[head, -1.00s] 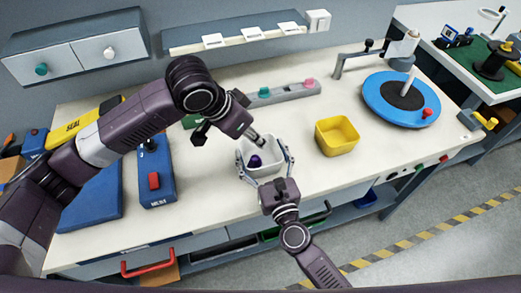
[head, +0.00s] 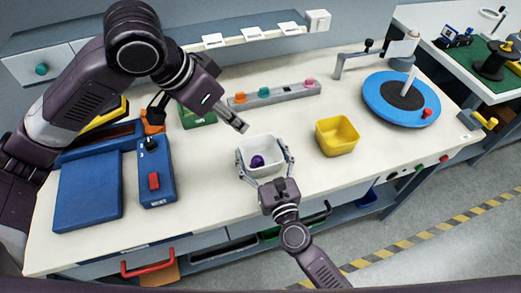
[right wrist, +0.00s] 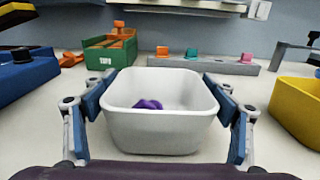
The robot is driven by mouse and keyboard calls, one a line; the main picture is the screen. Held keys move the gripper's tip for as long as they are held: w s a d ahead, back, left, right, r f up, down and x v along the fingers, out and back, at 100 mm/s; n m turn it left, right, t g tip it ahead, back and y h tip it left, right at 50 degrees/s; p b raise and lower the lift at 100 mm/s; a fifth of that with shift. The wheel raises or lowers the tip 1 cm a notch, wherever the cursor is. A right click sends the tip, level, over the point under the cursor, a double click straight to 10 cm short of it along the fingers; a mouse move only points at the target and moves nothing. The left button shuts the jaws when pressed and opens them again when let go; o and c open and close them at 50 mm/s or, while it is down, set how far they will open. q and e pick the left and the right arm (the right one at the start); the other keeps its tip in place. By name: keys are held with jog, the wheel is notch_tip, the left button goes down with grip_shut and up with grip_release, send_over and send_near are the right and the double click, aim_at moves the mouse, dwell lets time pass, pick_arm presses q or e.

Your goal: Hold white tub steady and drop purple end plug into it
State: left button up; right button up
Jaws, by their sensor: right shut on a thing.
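The white tub (head: 249,172) stands on the bench near its front edge, upright. The purple end plug (head: 257,161) lies inside on the tub's floor. My right gripper (head: 266,164) is shut on the tub from the front, its fingers pressed to the two opposite sides. In the right wrist view the tub (right wrist: 160,130) sits between the blue finger pads, and the plug (right wrist: 147,104) shows past its near rim. My left gripper (head: 238,124) is behind and left of the tub, above the bench, apart from the plug. Its fingers overlap from this angle, so its opening is unclear.
A yellow bin (head: 337,148) stands right of the tub. Behind is a grey rail (head: 290,91) with coloured plugs. A green box (right wrist: 108,52) and a blue device with a red button (head: 156,190) are at left. A blue turntable (head: 376,103) is at right.

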jog(key=o, duration=1.3)
jog(key=v, duration=1.2)
jog(key=shift+s, duration=0.1)
